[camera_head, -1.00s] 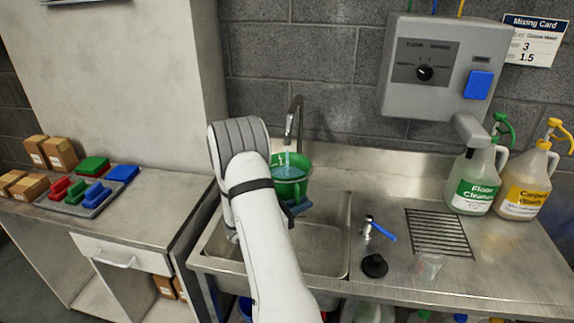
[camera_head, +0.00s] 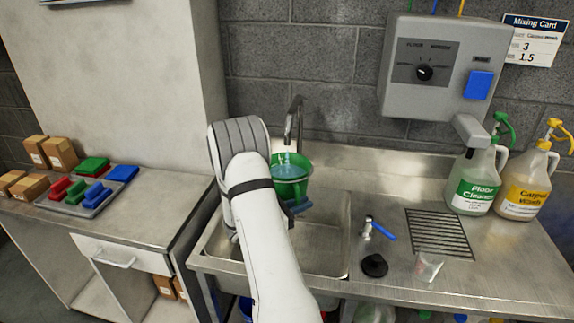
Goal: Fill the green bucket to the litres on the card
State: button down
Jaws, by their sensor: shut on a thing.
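The green bucket (camera_head: 292,188) is under the tap (camera_head: 297,118) over the sink (camera_head: 318,255), roughly upright. Bluish water shows inside it, and a faint pale streak hangs below the spout. Its left side is hidden behind my arm. My gripper (camera_head: 300,208) is mostly hidden by my arm; a blue part shows low against the bucket, and it is shut on the bucket. The Mixing Card (camera_head: 534,40) on the wall reads 3 and 1.5; its smaller text is hard to read.
A grey dispenser (camera_head: 437,110) with a dial and blue button hangs on the wall. A clear cup (camera_head: 428,266) and black cap (camera_head: 374,265) are on the counter. A tray (camera_head: 85,205) of coloured pads is at left.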

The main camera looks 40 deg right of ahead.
jog(key=shift+r, duration=0.2)
jog(key=s+a+b, duration=0.1)
jog(key=s+a, duration=0.8)
jog(key=a, duration=0.1)
dwell(0.4)
jog(key=shift+s+a, duration=0.1)
dwell(0.4)
